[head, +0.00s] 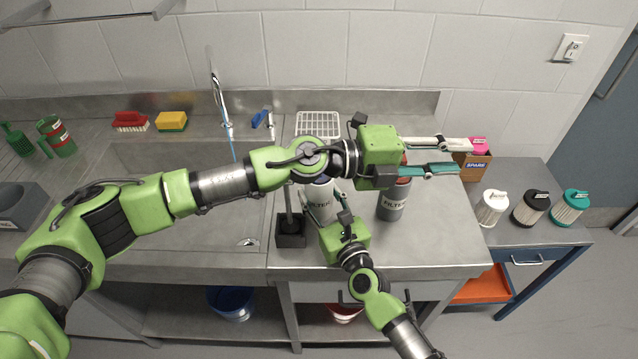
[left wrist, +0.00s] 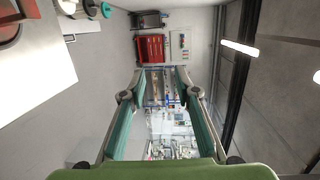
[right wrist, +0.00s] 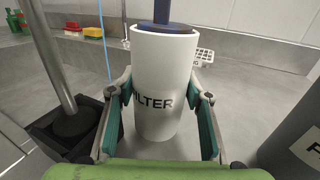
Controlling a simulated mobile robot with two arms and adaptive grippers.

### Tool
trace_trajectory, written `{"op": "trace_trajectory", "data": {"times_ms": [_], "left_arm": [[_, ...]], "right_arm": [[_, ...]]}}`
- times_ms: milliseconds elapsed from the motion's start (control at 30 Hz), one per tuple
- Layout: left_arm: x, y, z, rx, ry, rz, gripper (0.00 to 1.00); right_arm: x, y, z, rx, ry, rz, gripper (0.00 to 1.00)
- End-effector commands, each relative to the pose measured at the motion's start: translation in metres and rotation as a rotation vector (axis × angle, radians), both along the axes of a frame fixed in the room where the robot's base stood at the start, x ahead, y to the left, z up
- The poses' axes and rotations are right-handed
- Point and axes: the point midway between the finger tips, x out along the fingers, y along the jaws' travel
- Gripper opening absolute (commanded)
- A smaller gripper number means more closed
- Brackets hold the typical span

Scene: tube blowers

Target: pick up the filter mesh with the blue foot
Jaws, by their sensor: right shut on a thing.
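A white canister lettered FILTER (head: 322,207) stands upright on the steel counter. In the right wrist view, the white canister (right wrist: 158,75) has a dark blue part (right wrist: 167,24) rising from its top; whether this belongs to a filter mesh I cannot tell. My right gripper (right wrist: 160,105) is shut on the canister, one finger on each side. My left gripper (head: 458,156) is open and empty, high over the counter's right end. Several mesh filters stand on the side table: one with a white top (head: 491,208), one black (head: 531,208), one teal (head: 569,207). No blue foot shows on them.
A grey FILTER canister (head: 393,207) stands right of the white one. A black square holder (head: 291,236) with a rod is close on the left. A cardboard SPARE box (head: 476,166) with a pink item is at the right. A sink (head: 150,155) lies left.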

Motion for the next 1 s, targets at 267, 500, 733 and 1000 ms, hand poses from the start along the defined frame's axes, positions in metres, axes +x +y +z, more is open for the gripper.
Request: {"op": "trace_trajectory", "data": {"times_ms": [267, 500, 733, 1000], "left_arm": [[-0.014, -0.017, 0.046, -0.181, -0.4, 0.203, 0.29], [-0.007, 0.004, 0.072, -0.161, -0.671, 0.501, 0.29], [0.005, 0.047, 0.073, 0.045, -0.842, 0.789, 0.29], [0.011, 0.115, 0.038, 0.494, -0.917, 0.994, 0.29]], "right_arm": [[0.0, 0.0, -0.001, 0.0, 0.001, 0.0, 0.22], [0.0, 0.0, -0.001, -0.001, 0.002, 0.0, 0.22], [0.0, 0.0, -0.001, -0.001, 0.002, 0.0, 0.22], [0.0, 0.0, -0.001, -0.001, 0.002, 0.0, 0.22]]}}
